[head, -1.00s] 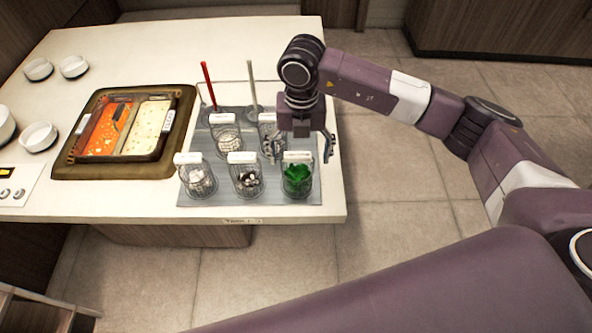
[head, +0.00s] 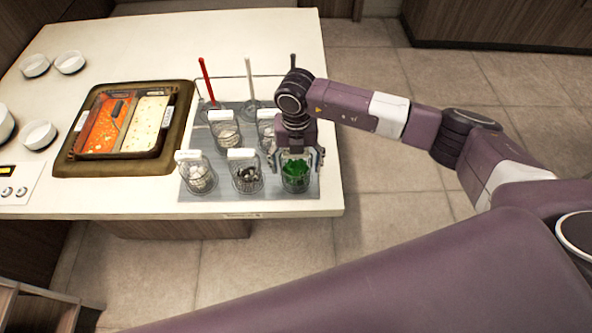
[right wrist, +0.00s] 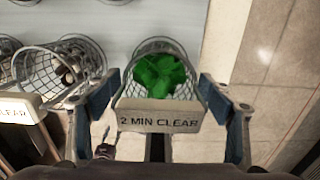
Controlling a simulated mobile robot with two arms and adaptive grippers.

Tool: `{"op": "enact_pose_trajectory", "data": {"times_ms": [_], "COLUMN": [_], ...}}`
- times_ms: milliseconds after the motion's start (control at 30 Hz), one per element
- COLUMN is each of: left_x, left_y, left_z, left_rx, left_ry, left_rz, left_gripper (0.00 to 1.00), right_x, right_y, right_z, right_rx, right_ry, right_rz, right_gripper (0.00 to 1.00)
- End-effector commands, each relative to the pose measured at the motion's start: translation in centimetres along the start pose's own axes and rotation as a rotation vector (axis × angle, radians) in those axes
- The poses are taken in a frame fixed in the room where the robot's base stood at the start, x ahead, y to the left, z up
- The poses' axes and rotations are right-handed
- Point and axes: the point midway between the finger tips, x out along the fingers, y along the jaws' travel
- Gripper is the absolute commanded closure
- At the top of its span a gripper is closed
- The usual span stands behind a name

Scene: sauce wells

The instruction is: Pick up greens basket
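The greens basket (head: 296,182) is a small wire basket with bright green leaves. It stands upright at the front right corner of the grey tray (head: 222,192). It also shows in the right wrist view (right wrist: 160,78), with its white label plate (right wrist: 160,116) reading "2 MIN CLEAR". My right gripper (head: 297,158) is open above the basket, pointing down. In the right wrist view its fingers stand on either side of the label plate, apart from it. My left gripper is not in view.
A mushroom basket (head: 246,181) and a basket of white pieces (head: 199,180) stand to the left. More baskets stand behind, with a red-handled ladle (head: 206,82). A divided pot (head: 130,121) sits further left. The counter edge lies just right of the tray.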

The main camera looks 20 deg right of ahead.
Motion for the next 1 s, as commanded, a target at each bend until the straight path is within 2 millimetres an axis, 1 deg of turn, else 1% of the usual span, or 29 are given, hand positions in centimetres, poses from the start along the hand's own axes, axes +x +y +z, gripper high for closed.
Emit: {"op": "enact_pose_trajectory", "data": {"times_ms": [33, 300, 367, 633, 767, 867, 967, 1000], "left_x": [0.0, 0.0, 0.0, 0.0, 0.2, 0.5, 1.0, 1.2], "left_y": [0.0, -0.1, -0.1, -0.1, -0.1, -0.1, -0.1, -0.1], "left_z": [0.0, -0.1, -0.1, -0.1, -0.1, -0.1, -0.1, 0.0], "left_rx": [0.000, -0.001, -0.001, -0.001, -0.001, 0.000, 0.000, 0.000], "left_ry": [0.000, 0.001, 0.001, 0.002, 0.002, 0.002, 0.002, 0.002], "left_rz": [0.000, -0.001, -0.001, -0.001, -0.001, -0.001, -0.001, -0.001], "left_gripper": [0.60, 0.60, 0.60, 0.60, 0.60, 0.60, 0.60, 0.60], "right_x": [0.0, 0.0, -0.1, -0.2, -1.0, -2.3, -4.2, -5.2], "right_y": [0.0, 0.0, 0.0, 0.0, 0.1, 0.1, 0.1, 0.1], "right_z": [0.0, 0.0, 0.0, 0.1, 0.1, 0.1, 0.2, 0.2], "right_rx": [0.000, 0.000, 0.000, 0.000, 0.000, -0.002, -0.001, -0.001], "right_ry": [0.000, 0.000, -0.001, -0.001, -0.003, -0.004, -0.007, -0.006], "right_rz": [0.000, 0.000, 0.001, 0.001, 0.002, 0.003, 0.005, 0.004], "right_gripper": [0.34, 0.64, 0.69, 0.69, 0.69, 0.69, 0.69, 0.69]}}
